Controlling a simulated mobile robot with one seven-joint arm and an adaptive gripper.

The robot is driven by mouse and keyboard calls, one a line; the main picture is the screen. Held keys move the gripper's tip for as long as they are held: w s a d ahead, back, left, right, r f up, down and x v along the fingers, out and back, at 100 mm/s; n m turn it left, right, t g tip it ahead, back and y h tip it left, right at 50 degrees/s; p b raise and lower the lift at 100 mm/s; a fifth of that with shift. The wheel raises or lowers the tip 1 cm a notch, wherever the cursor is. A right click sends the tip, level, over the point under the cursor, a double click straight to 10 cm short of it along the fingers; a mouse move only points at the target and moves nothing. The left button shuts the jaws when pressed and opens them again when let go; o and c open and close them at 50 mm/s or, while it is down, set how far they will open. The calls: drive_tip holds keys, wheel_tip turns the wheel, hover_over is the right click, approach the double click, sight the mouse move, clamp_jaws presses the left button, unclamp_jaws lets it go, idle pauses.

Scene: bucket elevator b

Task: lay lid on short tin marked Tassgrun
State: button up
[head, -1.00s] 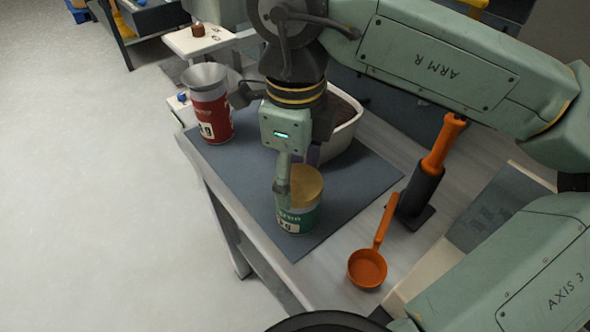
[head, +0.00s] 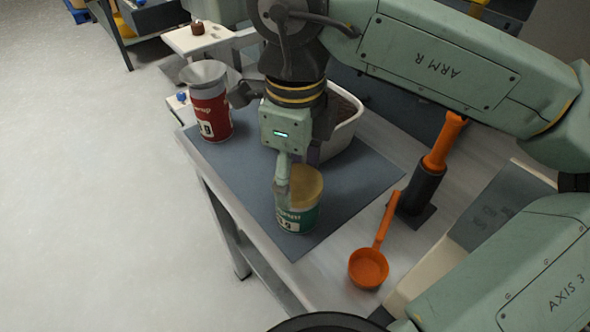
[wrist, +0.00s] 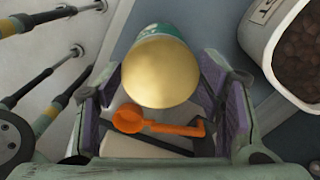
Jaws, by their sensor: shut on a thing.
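The short green tin (head: 300,218) stands upright near the front edge of the blue-grey mat. Its label is partly hidden by my finger, so I cannot read the whole name. The round gold lid (head: 308,184) is at the tin's top. My gripper (head: 294,185) points down there, shut on the lid. In the wrist view the lid (wrist: 161,72) sits between the purple pads of my gripper (wrist: 162,88), with a strip of the green tin (wrist: 160,31) showing behind it. I cannot tell whether the lid rests fully on the rim.
A red tin (head: 210,112) with a grey funnel (head: 204,73) stands at the mat's far left. A white tub (head: 345,128) of brown lumps is behind my gripper. An orange scoop (head: 368,268) and an orange-handled tool in a dark holder (head: 423,190) are at the right.

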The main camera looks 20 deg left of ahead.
idle(0.3)
drive_tip(key=o, duration=0.9)
drive_tip(key=o, duration=0.4)
drive_tip(key=shift+r, duration=0.15)
drive_tip(key=shift+r+p, duration=2.75)
drive_tip(key=shift+r, duration=1.15)
